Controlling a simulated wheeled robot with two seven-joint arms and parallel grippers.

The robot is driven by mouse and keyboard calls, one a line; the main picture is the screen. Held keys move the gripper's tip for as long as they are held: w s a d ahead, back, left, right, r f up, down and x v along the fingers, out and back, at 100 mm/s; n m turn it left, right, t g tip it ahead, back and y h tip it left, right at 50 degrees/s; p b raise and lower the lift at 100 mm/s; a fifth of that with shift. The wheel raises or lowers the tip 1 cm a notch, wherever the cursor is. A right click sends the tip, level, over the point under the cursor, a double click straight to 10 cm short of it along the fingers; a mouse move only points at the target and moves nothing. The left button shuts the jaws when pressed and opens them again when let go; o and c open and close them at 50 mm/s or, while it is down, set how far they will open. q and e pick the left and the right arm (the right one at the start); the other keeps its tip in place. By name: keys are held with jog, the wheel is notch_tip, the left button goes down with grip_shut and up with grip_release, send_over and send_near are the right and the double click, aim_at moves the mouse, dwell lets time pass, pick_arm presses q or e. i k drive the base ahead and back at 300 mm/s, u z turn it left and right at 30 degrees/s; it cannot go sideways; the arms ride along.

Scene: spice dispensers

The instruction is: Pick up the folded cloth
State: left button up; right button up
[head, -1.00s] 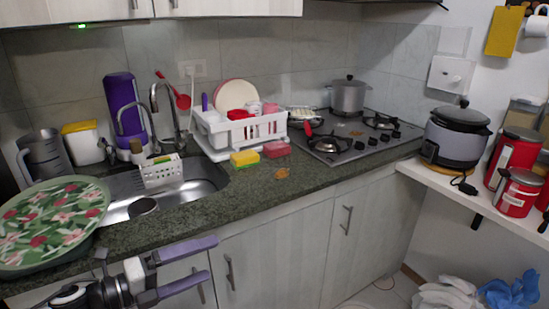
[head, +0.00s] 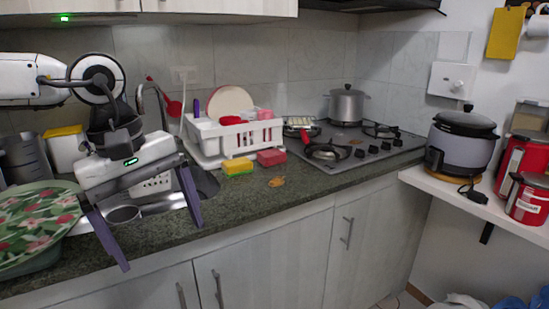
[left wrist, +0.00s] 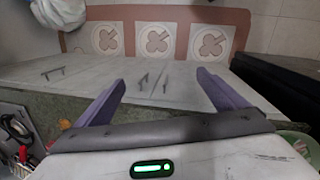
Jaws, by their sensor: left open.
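A flat pink-red block (head: 272,157) lies on the counter beside a yellow and green sponge (head: 238,167) in the head view. It may be the folded cloth, but I cannot tell for sure. My left gripper (head: 160,247) is open and empty, its purple fingers pointing down over the sink and the counter's front edge. It is to the left of the pink-red block and apart from it. In the left wrist view, my left gripper (left wrist: 160,80) has nothing between its fingers, with cabinet fronts behind. My right gripper is not in view.
A white dish rack (head: 235,137) stands behind the sponge. A floral tray (head: 35,222) is at the left. A stove (head: 350,150) with a pot (head: 346,104) is to the right. A small orange-brown item (head: 277,181) lies on the counter. The counter's front right is mostly clear.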

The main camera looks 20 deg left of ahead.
aim_at(274, 156)
jog(key=i, duration=1.85)
